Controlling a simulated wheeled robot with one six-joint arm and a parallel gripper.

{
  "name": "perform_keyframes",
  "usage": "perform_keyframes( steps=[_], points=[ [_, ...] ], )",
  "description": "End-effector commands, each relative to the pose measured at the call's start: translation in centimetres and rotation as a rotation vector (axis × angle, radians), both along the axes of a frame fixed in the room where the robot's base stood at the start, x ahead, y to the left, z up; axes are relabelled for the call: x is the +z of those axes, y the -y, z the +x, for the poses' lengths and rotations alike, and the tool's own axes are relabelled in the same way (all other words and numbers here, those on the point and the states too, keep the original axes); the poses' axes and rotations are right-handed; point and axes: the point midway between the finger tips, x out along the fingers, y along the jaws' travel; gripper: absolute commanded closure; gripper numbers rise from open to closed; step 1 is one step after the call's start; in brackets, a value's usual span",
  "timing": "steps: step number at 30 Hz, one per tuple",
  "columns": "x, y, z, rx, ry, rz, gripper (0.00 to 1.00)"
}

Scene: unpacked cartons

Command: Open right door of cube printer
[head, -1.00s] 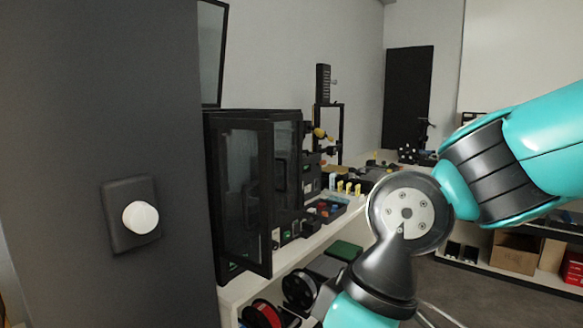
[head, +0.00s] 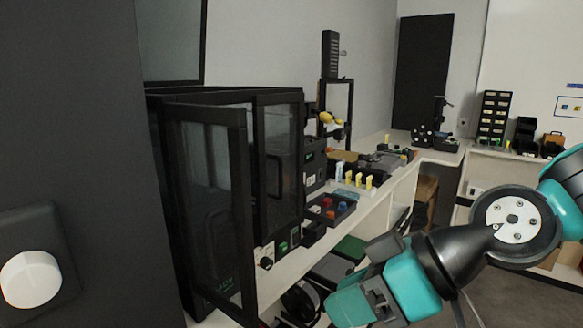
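The cube printer (head: 200,97) is a black-framed enclosure with glazed doors, on the white counter at left of centre. One glazed door (head: 208,165) stands swung outward towards me, with a handle showing through its glass. A second glazed door (head: 278,125) with a dark handle is to its right and farther off; I cannot tell whether it is ajar. My teal and black arm comes in from the right and bends down to the lower middle, right of the printer and apart from it in the picture.
A dark panel with a white knob (head: 30,278) fills the near left. The counter (head: 340,222) runs away to the right with small machines and a parts tray (head: 330,208). Spools and a green-topped item (head: 350,248) sit below it.

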Motion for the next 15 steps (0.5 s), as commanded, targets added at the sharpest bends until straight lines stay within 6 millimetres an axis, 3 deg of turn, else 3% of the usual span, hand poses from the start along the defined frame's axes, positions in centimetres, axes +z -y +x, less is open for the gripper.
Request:
perform_keyframes(
  steps=[4, 9, 15],
  points=[
    [2.7, -2.0, 6.1, -0.077, 0.278, 0.259, 0.66],
    [4.6, -0.2, 11.9, -0.291, 0.52, 0.381, 0.66],
    [5.0, 2.0, 15.0, -0.447, 0.637, 0.389, 0.66]
  ],
)
